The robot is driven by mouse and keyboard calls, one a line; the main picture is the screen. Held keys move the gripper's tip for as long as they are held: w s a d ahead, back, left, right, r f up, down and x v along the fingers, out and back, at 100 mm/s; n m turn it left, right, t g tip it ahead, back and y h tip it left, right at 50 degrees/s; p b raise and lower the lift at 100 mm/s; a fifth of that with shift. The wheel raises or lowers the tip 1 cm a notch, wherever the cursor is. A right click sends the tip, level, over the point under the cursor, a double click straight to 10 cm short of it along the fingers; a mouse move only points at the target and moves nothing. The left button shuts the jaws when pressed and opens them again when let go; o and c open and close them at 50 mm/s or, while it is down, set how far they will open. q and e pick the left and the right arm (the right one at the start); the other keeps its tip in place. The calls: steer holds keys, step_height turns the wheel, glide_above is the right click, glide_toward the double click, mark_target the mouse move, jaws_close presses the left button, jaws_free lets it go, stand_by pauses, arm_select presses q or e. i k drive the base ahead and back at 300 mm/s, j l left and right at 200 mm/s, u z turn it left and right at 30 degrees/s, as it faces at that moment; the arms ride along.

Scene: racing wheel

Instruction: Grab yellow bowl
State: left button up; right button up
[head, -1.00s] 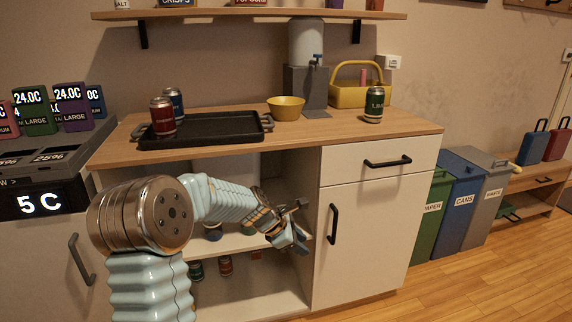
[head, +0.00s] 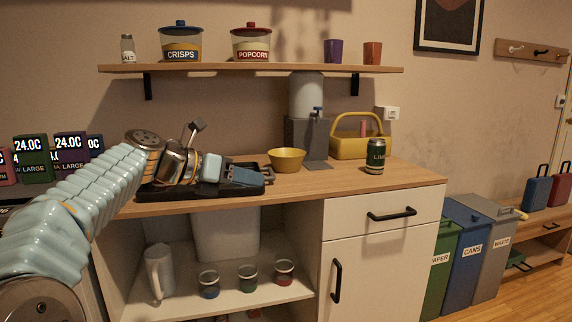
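The yellow bowl (head: 287,160) stands upright on the wooden counter, right of the black tray (head: 262,190) and left of the drinks dispenser. Its inside shows from above and nothing touches it. My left gripper (head: 218,150) is over the tray, left of the bowl and apart from it. Its fingers look spread, with nothing visible between them. My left arm hides much of the tray and the cans seen there earlier. My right gripper is not in view.
A grey dispenser (head: 304,138) and yellow basket (head: 350,146) stand behind the bowl. A green can (head: 375,156) is at the right. The counter (head: 325,182) is clear in front of the bowl. A shelf (head: 300,69) with jars hangs above.

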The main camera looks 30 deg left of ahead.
mark_target(284, 160)
steer(key=i+j, duration=0.35)
steer(key=j, duration=0.15)
steer(key=i+j, duration=0.35)
steer(key=j, duration=0.15)
steer(key=i+j, duration=0.35)
steer(key=j, duration=0.15)
